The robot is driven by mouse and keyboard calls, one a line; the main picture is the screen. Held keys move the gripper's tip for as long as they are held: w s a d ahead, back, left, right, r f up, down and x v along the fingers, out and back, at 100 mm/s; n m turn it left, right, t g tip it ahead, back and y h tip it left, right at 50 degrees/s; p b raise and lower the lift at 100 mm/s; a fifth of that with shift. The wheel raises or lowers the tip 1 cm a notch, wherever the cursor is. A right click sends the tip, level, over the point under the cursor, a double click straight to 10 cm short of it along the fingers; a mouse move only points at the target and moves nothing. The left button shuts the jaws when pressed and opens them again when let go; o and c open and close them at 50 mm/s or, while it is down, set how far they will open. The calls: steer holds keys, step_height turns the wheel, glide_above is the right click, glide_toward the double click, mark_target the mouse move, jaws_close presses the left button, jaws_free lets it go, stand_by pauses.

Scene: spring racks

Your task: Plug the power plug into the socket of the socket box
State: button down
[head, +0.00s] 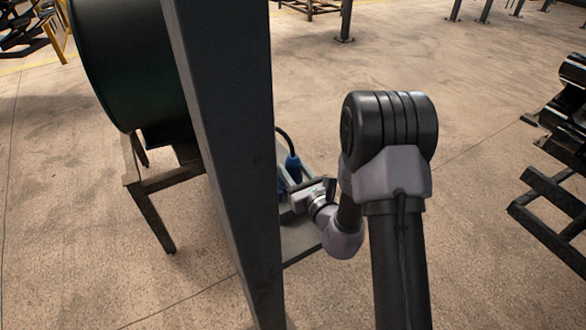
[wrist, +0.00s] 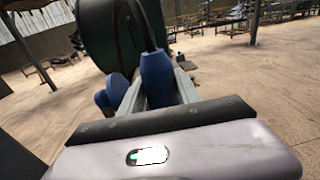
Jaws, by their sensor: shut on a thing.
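The power plug is blue with a dark cable rising from its top; it shows in the wrist view (wrist: 157,78) and in the head view (head: 293,167). My gripper (wrist: 158,92) is shut on it, with a grey finger on each side. In the head view my gripper (head: 303,188) is partly behind the dark post. A second blue part (wrist: 112,92) shows just left of the plug in the wrist view, perhaps the socket of the socket box. The plug's lower end is hidden by my gripper body, so I cannot tell whether it touches the socket.
A thick dark post (head: 225,130) stands close on the left and hides part of the work area. A grey surface (head: 302,240) lies below my gripper. A big dark green drum (head: 130,60) rests on a metal stand (head: 150,215). Black racks (head: 555,200) stand at right; the floor between is clear.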

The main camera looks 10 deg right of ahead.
steer(key=shift+f+b, duration=0.8)
steer(key=shift+f, duration=0.2)
steer(key=c, duration=0.8)
jaws_free()
steer(key=shift+o, duration=0.2)
